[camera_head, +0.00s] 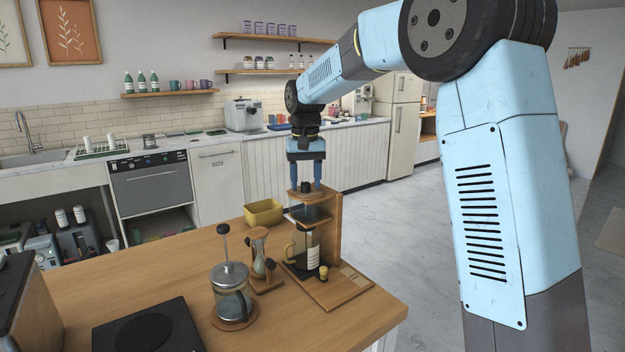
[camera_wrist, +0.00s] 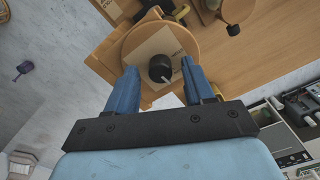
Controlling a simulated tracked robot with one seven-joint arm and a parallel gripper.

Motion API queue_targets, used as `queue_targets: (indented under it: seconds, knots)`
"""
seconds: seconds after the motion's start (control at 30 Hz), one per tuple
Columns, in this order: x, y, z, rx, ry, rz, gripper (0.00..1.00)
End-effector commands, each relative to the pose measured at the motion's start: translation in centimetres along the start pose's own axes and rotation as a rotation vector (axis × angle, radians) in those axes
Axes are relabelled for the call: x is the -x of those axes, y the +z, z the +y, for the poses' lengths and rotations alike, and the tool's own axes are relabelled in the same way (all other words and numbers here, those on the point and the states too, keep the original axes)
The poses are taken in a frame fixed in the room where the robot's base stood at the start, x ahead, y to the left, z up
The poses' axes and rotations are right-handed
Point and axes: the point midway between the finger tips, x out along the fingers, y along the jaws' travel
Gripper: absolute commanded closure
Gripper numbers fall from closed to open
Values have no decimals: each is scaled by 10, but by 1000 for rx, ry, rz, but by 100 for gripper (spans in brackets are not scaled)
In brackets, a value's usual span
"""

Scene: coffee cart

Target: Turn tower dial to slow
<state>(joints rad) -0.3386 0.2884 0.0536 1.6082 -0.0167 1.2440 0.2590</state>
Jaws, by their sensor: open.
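The wooden drip tower (camera_head: 335,228) stands at the cart's far right part, with a glass carafe (camera_head: 313,250) in its frame. The black dial (camera_wrist: 160,67) sits on top of the tower on a pale card with printed marks too small to read. A white pointer on the dial points to the lower right in the wrist view. The dial also shows in the head view (camera_head: 305,187). My gripper (camera_head: 306,184) is open and points down over the tower top. In the wrist view its blue fingers (camera_wrist: 158,72) are on either side of the dial, with gaps visible; contact cannot be told.
A yellow bin (camera_head: 264,212), an hourglass-shaped glass brewer (camera_head: 259,250) and a French press (camera_head: 231,292) stand left of the tower. A black flat plate (camera_head: 148,330) lies at the front left. Open wooden surface (camera_head: 160,270) lies on the left. The floor right of the cart is clear.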

Motion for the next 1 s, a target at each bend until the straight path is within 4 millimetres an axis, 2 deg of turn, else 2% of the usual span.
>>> queue_targets:
  seconds: [0.13, 0.23, 0.7, 0.83, 1.0]
  knots:
    - [5, 0, 0, 0, 0, 1, 47]
    - [16, 0, 0, 0, -1, 1, 47]
    - [104, -2, 0, 0, -1, 2, 47]
    - [122, -3, 0, 1, 0, 2, 47]
    - [134, -2, 0, 1, 0, 0, 47]
